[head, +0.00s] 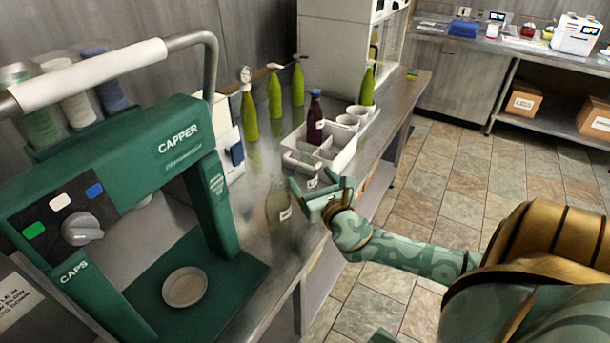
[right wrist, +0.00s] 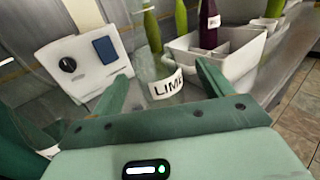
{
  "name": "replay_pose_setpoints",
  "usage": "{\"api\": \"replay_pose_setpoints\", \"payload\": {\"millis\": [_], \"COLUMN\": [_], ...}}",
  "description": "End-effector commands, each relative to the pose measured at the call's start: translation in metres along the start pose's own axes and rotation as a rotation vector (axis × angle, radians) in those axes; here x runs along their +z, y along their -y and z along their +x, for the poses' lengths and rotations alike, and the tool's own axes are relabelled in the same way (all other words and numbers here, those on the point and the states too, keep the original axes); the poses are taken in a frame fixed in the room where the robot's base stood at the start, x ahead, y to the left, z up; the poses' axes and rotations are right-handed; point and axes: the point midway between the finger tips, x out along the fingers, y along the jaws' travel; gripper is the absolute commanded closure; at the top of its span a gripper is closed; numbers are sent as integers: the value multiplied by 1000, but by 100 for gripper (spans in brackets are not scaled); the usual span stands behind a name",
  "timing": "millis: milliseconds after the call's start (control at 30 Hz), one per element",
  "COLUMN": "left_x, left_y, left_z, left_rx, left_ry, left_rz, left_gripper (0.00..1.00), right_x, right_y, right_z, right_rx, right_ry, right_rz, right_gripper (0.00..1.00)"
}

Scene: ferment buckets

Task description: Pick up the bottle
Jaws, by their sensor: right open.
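A clear, see-through bottle (head: 278,202) with a white label stands upright on the steel counter (head: 262,240), just left of my right gripper in the head view. In the right wrist view the bottle (right wrist: 150,68) shows between and beyond the fingers, its label reading "LIM" and part of another letter. My right gripper (head: 298,176) is open, its fingers pointing toward the bottle, with nothing held. The wrist view shows both fingertips (right wrist: 162,76) apart. I cannot tell whether either finger touches the glass. My left gripper is out of view.
A white divided crate (head: 340,160) holds a dark purple bottle (head: 315,122). Several green bottles (head: 275,98) stand behind on the counter. The green capper machine (head: 212,200) fills the left side. A white box with a knob (right wrist: 80,62) stands left of the bottle in the wrist view.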

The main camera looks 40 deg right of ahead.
Motion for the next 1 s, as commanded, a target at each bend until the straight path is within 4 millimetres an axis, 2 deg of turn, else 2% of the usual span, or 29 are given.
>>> {"api": "replay_pose_setpoints", "payload": {"millis": [300,400,600,667,800,1000], "left_x": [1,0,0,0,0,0], "left_y": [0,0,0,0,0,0], "left_z": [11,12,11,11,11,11], "left_rx": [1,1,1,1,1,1], "left_ry": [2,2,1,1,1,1], "left_rz": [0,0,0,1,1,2], "left_gripper": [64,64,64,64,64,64], "right_x": [-5,-5,-4,-4,-4,-4], "right_y": [-4,-4,-4,-4,-4,-4], "right_z": [45,52,52,52,52,52], "right_rx": [-1,-1,0,0,0,0], "right_ry": [1,0,-1,-1,-1,0], "right_rz": [1,1,1,1,1,1], "right_gripper": [21,21,21,35,74,76]}}
